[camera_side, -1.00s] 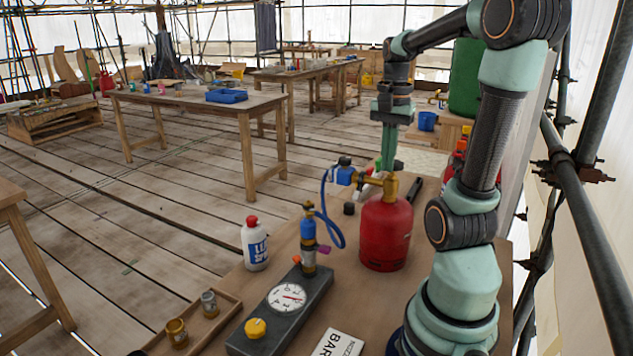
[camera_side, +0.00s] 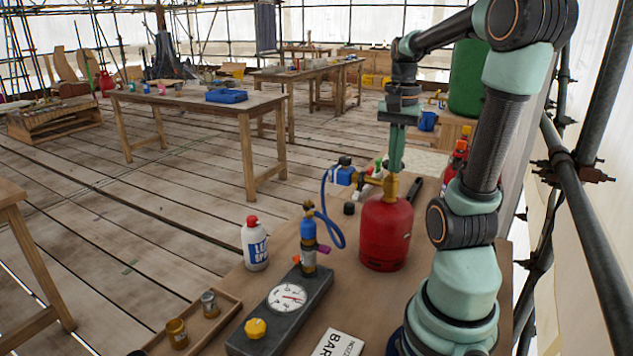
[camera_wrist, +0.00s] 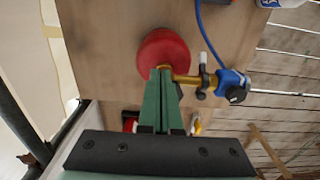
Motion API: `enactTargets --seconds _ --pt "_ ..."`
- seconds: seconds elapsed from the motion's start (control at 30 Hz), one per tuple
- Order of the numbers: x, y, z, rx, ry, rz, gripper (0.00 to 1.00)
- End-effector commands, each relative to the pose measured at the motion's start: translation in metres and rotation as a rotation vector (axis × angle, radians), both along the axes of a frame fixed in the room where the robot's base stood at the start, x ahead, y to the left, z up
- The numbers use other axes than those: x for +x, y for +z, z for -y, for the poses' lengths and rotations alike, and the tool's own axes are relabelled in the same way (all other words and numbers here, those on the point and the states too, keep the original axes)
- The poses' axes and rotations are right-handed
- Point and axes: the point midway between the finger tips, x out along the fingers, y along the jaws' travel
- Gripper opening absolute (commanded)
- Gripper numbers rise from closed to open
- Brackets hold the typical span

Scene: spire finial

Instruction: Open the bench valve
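I see several valve-like parts and cannot tell for sure which one the task calls the bench valve. A dark gauge block (camera_side: 258,325) on the near bench carries a round white dial (camera_side: 287,297), a yellow knob (camera_side: 255,328) and an upright blue and brass fitting (camera_side: 308,238). A red gas cylinder (camera_side: 386,236) stands behind it with a brass valve (camera_side: 391,188) on top. My gripper (camera_side: 397,168) points down at the cylinder's top. In the wrist view its green fingers (camera_wrist: 162,74) lie together over the red cylinder (camera_wrist: 165,50), with nothing visibly held. Contact is unclear.
A blue regulator (camera_side: 345,175) with a blue hose (camera_side: 326,205) sticks out left of the cylinder. A white bottle (camera_side: 255,245), a wooden tray (camera_side: 200,322) with small brass and grey parts, and a label card (camera_side: 338,344) are on the bench. Scaffold poles (camera_side: 575,190) rise at right.

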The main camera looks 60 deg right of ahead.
Motion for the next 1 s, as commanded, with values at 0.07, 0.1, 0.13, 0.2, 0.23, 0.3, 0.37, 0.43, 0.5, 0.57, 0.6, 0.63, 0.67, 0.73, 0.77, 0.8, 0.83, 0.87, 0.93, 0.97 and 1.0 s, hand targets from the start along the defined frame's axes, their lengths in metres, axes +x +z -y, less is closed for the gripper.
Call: enactTargets --seconds 0.07,0.1,0.13,0.2,0.23,0.3,0.37,0.43,0.5,0.57,0.6,0.63,0.67,0.73,0.77,0.8,0.83,0.87,0.93,0.97,1.0 --pt "0.000 0.000 -0.001 -0.002 0.000 0.001 0.00" --pt "0.000 0.000 -0.002 -0.002 0.000 0.001 0.00" --pt "-0.001 0.000 -0.002 -0.002 0.000 0.001 0.00" --pt "-0.001 0.000 -0.005 -0.002 0.000 0.001 0.00" --pt "-0.002 0.000 -0.006 -0.002 0.000 0.001 0.00" --pt "-0.002 0.001 -0.007 -0.002 0.000 0.001 0.00" --pt "-0.002 0.002 -0.007 -0.002 0.000 0.001 0.00" --pt "-0.002 0.008 -0.007 -0.002 0.000 0.002 0.00" --pt "-0.002 0.015 -0.007 -0.003 0.000 0.002 0.00" --pt "-0.002 0.022 -0.007 -0.003 0.000 0.003 0.00" --pt "-0.002 0.026 -0.007 -0.003 0.000 0.002 0.00" --pt "-0.002 0.030 -0.007 -0.003 0.000 0.002 0.00" --pt "-0.002 0.033 -0.007 -0.003 0.000 0.002 0.00" --pt "-0.002 0.040 -0.007 -0.003 0.000 0.002 0.00" --pt "-0.002 0.044 -0.007 -0.002 0.000 0.002 0.00" --pt "-0.002 0.048 -0.007 -0.003 0.000 0.002 0.00" --pt "-0.002 0.050 -0.007 -0.002 0.000 0.002 0.00" --pt "-0.002 0.053 -0.007 -0.002 0.000 0.001 0.00" --pt "-0.002 0.057 -0.007 -0.002 0.000 0.001 0.00" --pt "-0.002 0.059 -0.007 -0.001 0.000 0.001 0.00" --pt "-0.002 0.060 -0.007 -0.001 0.000 0.000 0.00"
